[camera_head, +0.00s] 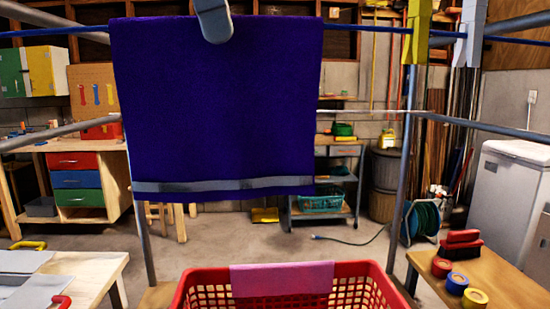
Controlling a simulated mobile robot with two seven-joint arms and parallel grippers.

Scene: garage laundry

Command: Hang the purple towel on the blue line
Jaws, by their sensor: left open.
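A deep blue-purple towel (215,100) with a grey band near its lower edge hangs over the blue line (365,29). It hangs spread out and nearly flat, its lower edge above the red basket and clear of the floor. My left gripper (213,20) shows only as a rounded grey part at the top edge, in front of the towel's upper middle. It is open; most of it is cut off, and I cannot tell whether it touches the cloth. My right gripper is not in view.
A red basket (195,287) with a pink cloth (282,278) over its rim stands below. A yellow clothespin (418,30) and a grey one (471,30) sit on the line at right. Grey poles (405,170) frame the line. Tables stand at both lower sides.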

